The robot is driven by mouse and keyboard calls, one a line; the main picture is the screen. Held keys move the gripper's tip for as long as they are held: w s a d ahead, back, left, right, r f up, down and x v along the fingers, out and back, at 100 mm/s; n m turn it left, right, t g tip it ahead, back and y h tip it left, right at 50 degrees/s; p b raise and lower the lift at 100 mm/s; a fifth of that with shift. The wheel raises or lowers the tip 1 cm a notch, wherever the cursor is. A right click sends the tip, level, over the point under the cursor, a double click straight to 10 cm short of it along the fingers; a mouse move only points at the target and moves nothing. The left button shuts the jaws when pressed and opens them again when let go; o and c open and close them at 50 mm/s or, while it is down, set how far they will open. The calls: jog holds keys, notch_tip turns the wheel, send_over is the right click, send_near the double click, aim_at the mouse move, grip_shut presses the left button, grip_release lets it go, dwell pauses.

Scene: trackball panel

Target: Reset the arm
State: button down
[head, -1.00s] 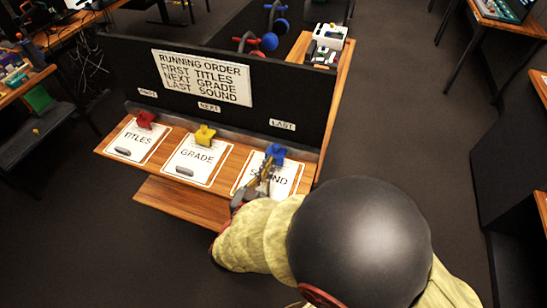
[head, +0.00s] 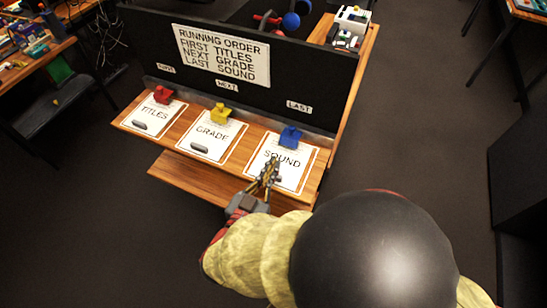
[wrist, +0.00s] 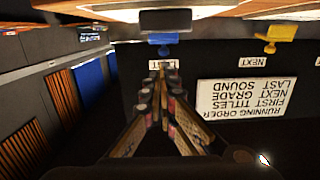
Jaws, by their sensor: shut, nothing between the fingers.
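My gripper (head: 268,170) is shut and empty, in front of the SOUND card (head: 291,177) and overlapping its left lower part in the head view. In the wrist view, which looks upside down, my gripper's fingers (wrist: 162,75) are together and point toward the panel. The blue clip-shaped piece (head: 291,136) stands at the top of the SOUND card, apart from my fingertips; it also shows in the wrist view (wrist: 163,39).
A yellow piece (head: 220,113) tops the GRADE card and a red piece (head: 162,94) tops the TITLES card. The wooden shelf (head: 247,162) runs below a dark upright panel bearing a running-order sign (head: 222,54). Open floor lies to the right.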

jog(key=shift+w, duration=0.1)
jog(key=w+y, duration=0.1)
jog(key=w+a+r+y, duration=0.1)
jog(key=w, duration=0.1)
jog(key=w+a+g, duration=0.1)
jog(key=w, duration=0.1)
jog(key=shift+r+y, duration=0.25)
jog(key=shift+y, duration=0.15)
notch_tip(320, 180, up, 10)
jog(key=w+d+r+n+g+y, duration=0.1)
jog(key=w+n+g+y, duration=0.25)
jog(key=y, duration=0.45)
jog(key=s+d+f+g+h, duration=0.1)
jog(key=s+d+g+h, duration=0.4)
jog(key=s+d, duration=1.4)
jog(key=d+g, duration=0.1)
jog(key=d, duration=0.3)
jog(key=shift+s+n, duration=0.15)
jog(key=shift+n, duration=0.1)
